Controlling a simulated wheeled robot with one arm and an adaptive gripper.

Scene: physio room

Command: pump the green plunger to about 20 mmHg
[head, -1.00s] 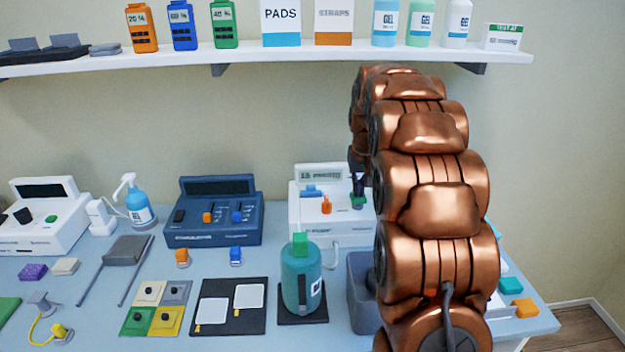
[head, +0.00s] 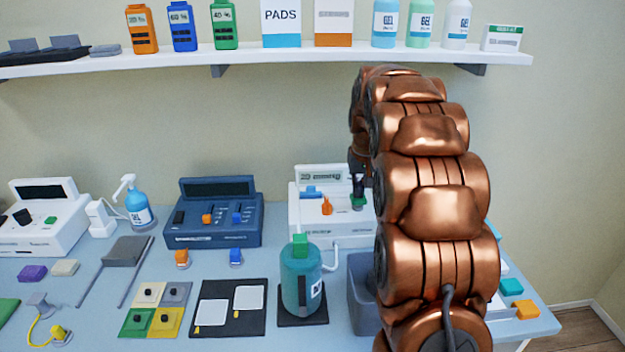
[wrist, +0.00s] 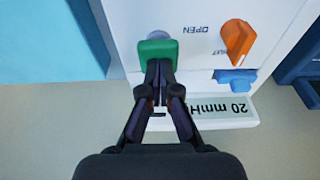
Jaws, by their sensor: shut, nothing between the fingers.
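The white pump unit (head: 306,232) stands at the back of the table, partly hidden by my arm. Its green plunger (wrist: 157,54) is at the fingertips of my gripper (wrist: 160,68) in the wrist view, and the plunger also shows in the head view (head: 358,202). My gripper is shut and empty, its tips over or against the plunger's edge; I cannot tell if they touch. The display (wrist: 222,110) reads 20 mmHg, upside down in the wrist view. An orange knob (wrist: 237,40) and a blue part (wrist: 235,80) sit beside the plunger.
A dark blue unit (head: 213,235) stands left of the pump. A teal canister (head: 300,282) with a green top is in front. A grey bin (head: 362,300) is beside my arm. A shelf (head: 270,60) with bottles and boxes runs above the table.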

